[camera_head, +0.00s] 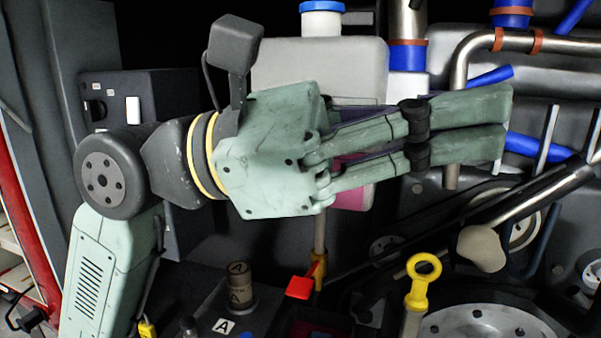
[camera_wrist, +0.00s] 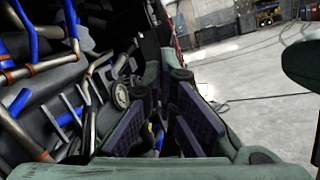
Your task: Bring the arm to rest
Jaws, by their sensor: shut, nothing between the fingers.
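My gripper (camera_head: 497,125) is pale green with dark joints. In the head view it stretches sideways across the upper middle, its fingers pointing right. The two fingers lie close together, one above the other, shut with nothing held. My arm bends at the left, with a dark elbow joint and a yellow ring near the wrist. In the wrist view the gripper (camera_wrist: 168,72) shows its dark finger pads in the middle. The hand hides part of a white tank (camera_head: 345,68) with a blue cap. I cannot tell the exact gap between the fingers and the pipes behind.
Metal pipes (camera_head: 458,75) with blue hoses fill the right side. Below the hand are a yellow ring handle (camera_head: 423,268), a red lever (camera_head: 303,283) and a brown cap (camera_head: 240,286). A red frame (camera_head: 30,215) stands left. Open floor (camera_wrist: 250,70) shows in the wrist view.

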